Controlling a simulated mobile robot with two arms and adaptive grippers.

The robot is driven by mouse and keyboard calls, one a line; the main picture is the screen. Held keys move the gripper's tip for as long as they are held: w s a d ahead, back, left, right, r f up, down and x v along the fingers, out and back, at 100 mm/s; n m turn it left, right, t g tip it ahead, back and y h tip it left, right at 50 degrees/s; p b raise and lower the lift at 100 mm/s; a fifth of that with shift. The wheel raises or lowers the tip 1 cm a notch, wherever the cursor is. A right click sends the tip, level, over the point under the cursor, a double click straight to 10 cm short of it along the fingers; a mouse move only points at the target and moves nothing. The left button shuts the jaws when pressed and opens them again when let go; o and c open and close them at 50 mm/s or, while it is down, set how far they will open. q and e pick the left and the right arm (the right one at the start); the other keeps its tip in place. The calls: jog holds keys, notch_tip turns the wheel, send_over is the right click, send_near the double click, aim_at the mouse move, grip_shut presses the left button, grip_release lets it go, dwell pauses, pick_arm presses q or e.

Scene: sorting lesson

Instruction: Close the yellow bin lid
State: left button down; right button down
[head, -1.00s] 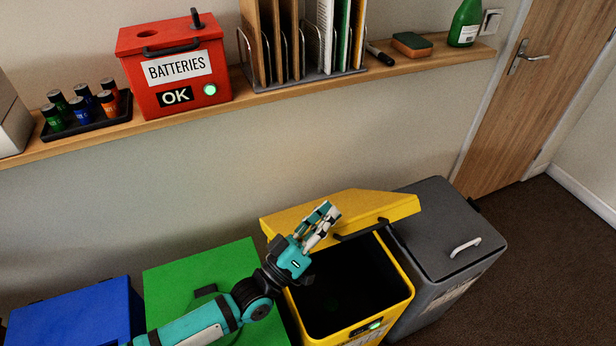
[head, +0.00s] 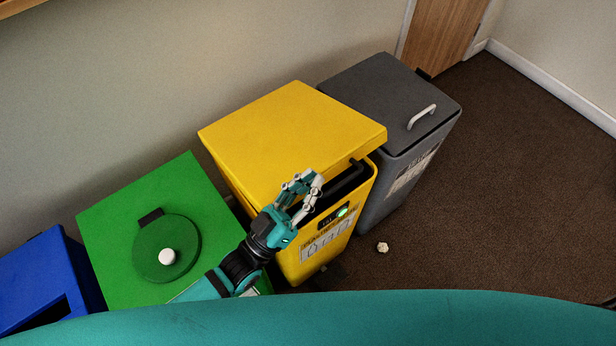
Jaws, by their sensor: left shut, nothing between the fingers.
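The yellow bin (head: 325,248) stands between the green bin and the grey bin. Its yellow lid (head: 295,118) is tilted down over the bin, with a dark gap between its front edge and the bin's front rim. A black handle (head: 345,181) shows at this front edge. My left gripper (head: 308,182) is shut and empty at the lid's front edge. Its fingers overlap the edge in the picture; I cannot tell whether they touch it. My right gripper is not in view.
The green bin (head: 190,190) with a round lid and white knob stands left, under my left arm. A blue bin (head: 50,275) is farther left. The grey bin (head: 385,95) stands close on the right. A small white object (head: 382,247) lies on the open brown floor.

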pick_arm(q)
jog(key=shift+w, duration=0.1)
jog(key=v, duration=0.7)
jog(key=shift+s+a+f, duration=0.15)
jog(key=shift+s+a, duration=0.05)
jog(key=shift+s, duration=0.1)
